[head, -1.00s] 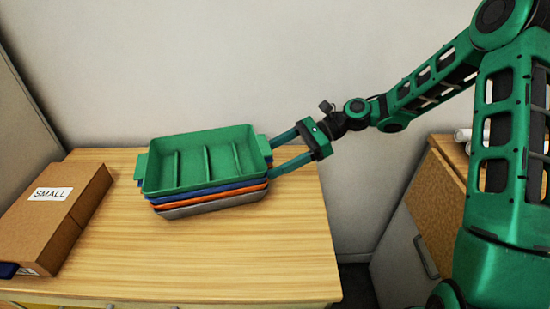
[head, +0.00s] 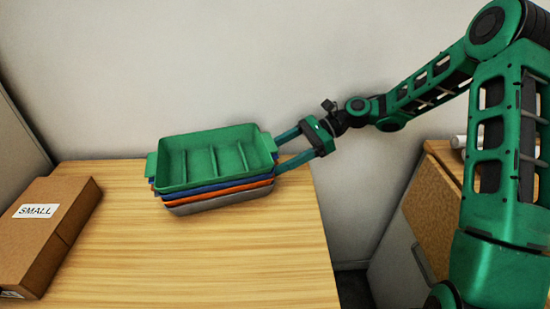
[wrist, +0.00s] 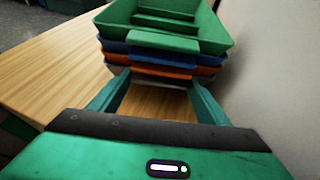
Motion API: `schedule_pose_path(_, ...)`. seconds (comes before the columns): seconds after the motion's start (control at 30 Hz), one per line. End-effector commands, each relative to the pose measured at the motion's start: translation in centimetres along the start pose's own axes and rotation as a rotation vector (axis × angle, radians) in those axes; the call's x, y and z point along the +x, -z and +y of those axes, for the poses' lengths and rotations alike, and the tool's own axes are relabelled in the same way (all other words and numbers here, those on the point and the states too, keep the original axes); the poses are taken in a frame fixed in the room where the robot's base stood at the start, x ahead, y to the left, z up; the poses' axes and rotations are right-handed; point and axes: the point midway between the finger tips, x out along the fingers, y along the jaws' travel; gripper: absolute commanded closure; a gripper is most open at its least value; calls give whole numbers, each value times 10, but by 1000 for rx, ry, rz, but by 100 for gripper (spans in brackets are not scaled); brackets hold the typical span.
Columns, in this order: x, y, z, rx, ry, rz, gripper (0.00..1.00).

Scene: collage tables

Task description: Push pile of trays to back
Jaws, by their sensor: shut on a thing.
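The pile of trays stands upright on the wooden table (head: 240,250) near its back edge by the wall. The top tray is green (head: 210,165) with dividers inside. Blue, orange (head: 240,188) and grey (head: 215,205) trays are nested below it. My gripper (head: 277,152) is at the right end of the pile, shut on the trays, with its two fingers reaching to that end. In the wrist view, the pile's near end, with the green tray's lip (wrist: 150,41), is at the fingertips (wrist: 157,80). The exact finger contact is hard to see.
A brown cardboard box (head: 65,225) labelled SMALL lies at the table's left side. The pale wall (head: 180,80) rises behind the table. The table's front and middle are clear. A wooden-topped cabinet (head: 440,205) stands to the right, across a gap.

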Motion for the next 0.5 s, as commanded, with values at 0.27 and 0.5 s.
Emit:
schedule_pose_path(0.27,3,-1,-2,-3,-5,-2,18)
schedule_pose_path(0.5,4,0,-2,-2,-6,-2,8)
